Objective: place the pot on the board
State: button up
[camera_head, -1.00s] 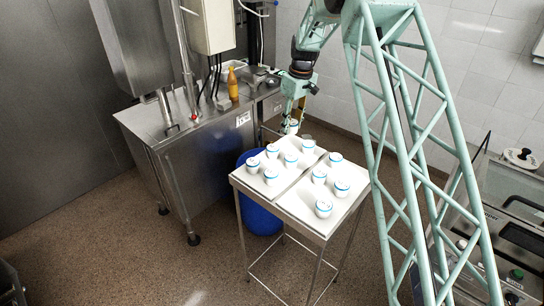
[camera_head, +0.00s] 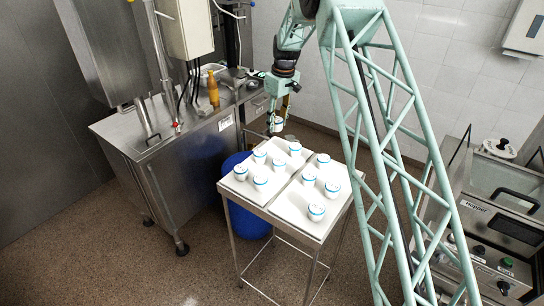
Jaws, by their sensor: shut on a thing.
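My gripper (camera_head: 277,112) is shut on a white pot (camera_head: 277,125) and holds it in the air just beyond the far edge of the steel table. Two white boards lie side by side on the table: a left board (camera_head: 250,197) and a right board (camera_head: 290,204). Several white pots with blue rims stand upright on each, such as a pot (camera_head: 260,183) on the left board and a pot (camera_head: 316,212) on the right board. The fingertips are small and partly hidden by the held pot.
A steel counter (camera_head: 160,150) with an orange bottle (camera_head: 213,88) stands at the left. A blue barrel (camera_head: 248,222) is partly under the table. A machine with a black handle (camera_head: 515,199) stands at the right. The near end of the right board has bare room.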

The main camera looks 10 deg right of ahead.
send_over(276, 146)
jog(key=shift+s+d+f+p, duration=0.1)
jog(key=shift+s+f+p, duration=0.15)
jog(key=shift+f, duration=1.25)
jog(key=shift+s+f+p, duration=0.1)
jog(key=shift+f+p, duration=0.1)
jog(key=shift+f, duration=1.25)
jog(key=shift+f, duration=0.2)
jog(key=shift+f+p, duration=0.35)
jog(key=shift+f, duration=1.35)
jog(key=shift+f, duration=0.2)
jog(key=o, duration=0.8)
jog(key=shift+o, duration=0.2)
jog(key=shift+r, duration=0.2)
jog(key=r, duration=0.3)
jog(key=r+b, duration=0.1)
jog(key=r, duration=0.3)
jog(key=s+r, duration=0.1)
jog(key=r, duration=0.3)
jog(key=shift+d+r+b, duration=0.1)
jog(key=shift+d+b, duration=0.2)
jog(key=shift+d, duration=0.1)
jog(key=shift+s+r, duration=0.1)
jog(key=shift+r, duration=0.25)
